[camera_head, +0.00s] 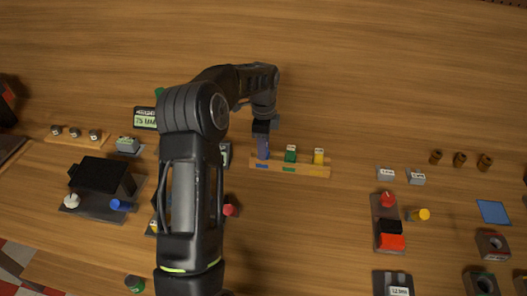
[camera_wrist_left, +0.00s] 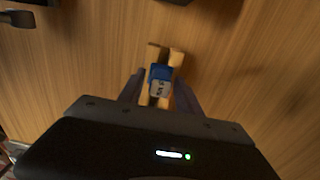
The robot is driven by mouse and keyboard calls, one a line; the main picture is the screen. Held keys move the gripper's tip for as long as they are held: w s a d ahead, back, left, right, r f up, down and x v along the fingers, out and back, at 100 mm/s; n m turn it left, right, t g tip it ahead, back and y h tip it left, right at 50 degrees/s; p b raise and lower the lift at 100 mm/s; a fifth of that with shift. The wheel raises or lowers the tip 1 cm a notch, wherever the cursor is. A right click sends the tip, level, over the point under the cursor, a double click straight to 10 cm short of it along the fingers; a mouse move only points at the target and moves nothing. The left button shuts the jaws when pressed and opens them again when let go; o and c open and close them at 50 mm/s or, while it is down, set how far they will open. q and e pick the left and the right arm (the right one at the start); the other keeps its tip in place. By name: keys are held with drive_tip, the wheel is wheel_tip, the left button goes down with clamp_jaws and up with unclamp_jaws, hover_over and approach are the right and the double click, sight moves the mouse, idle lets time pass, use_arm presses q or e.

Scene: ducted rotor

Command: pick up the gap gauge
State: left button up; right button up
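A blue gauge block (camera_head: 263,147) stands at the left end of a light wooden rack (camera_head: 316,171), taken to be the gap gauge. In the left wrist view the blue gauge (camera_wrist_left: 160,80) shows a pale label with dark marks, too small to read. My left gripper (camera_head: 262,128) is right above it, pointing down. In the left wrist view its two fingers (camera_wrist_left: 160,86) stand apart on either side of the blue gauge, and slim gaps seem to show. A green block (camera_head: 290,153) and a yellow block (camera_head: 319,156) share the rack. My right gripper is out of view.
My left arm hides part of the table's left middle. A black box (camera_head: 103,178) on a dark plate stands at left. Grey labelled blocks (camera_head: 386,174) and a dark tray with red parts (camera_head: 389,225) lie at right. Wood beyond the rack is clear.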

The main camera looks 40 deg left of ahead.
use_arm(q)
clamp_jaws()
idle(0.5)
wheel_tip(320, 180, up, 10)
drive_tip(key=shift+b, duration=0.45)
idle(0.5)
